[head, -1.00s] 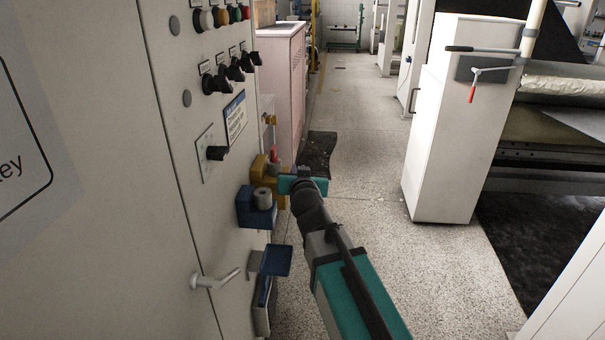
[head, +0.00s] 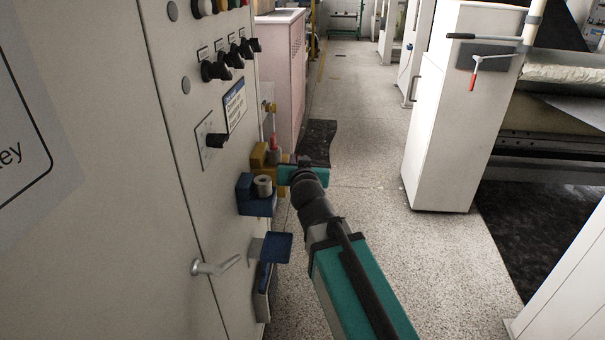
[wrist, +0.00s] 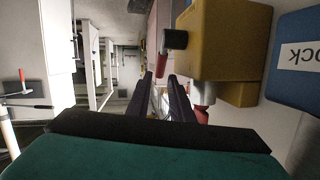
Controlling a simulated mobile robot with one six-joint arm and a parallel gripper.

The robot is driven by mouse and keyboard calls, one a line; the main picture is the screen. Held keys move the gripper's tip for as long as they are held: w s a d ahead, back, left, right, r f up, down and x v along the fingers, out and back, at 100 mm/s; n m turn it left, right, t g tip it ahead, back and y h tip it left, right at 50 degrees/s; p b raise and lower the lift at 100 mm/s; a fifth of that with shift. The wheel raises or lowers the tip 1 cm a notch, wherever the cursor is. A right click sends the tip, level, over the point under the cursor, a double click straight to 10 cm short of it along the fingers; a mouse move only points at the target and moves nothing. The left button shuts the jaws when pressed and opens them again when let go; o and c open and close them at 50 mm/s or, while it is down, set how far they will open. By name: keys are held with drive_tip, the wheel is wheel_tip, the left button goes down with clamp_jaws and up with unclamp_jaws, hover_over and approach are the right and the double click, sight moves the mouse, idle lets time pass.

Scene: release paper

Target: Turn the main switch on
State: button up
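No readable label shows which one is the main switch. My gripper (head: 291,173) is beside the yellow box (head: 259,156) in the head view, and its fingers are hard to see there. In the wrist view, the two dark fingers (wrist: 162,98) are apart with nothing clear between them. The yellow box (wrist: 225,40), with a black stub and red parts, is just right of them; contact cannot be told.
A blue box (head: 256,200), a blue flap (head: 276,247) and a metal handle (head: 214,266) stick out from the panel. The speckled floor (head: 365,150) is open to the right. A tall white cabinet (head: 450,120) stands beyond it.

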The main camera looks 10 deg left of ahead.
drive_tip(key=b+v, duration=0.3)
drive_tip(key=b, duration=0.3)
drive_tip(key=shift+s+b, duration=0.3)
drive_tip(key=shift+b, duration=0.05)
drive_tip(key=s+b, duration=0.1)
drive_tip(key=b, duration=0.2)
drive_tip(key=shift+s+d+r+b, duration=0.1)
drive_tip(key=shift+d+r+b, duration=0.1)
drive_tip(key=shift+b, duration=0.1)
drive_tip(key=b+v, duration=0.6)
drive_tip(key=b, duration=0.3)
drive_tip(key=shift+s, duration=0.3)
drive_tip(key=shift+r, duration=0.15)
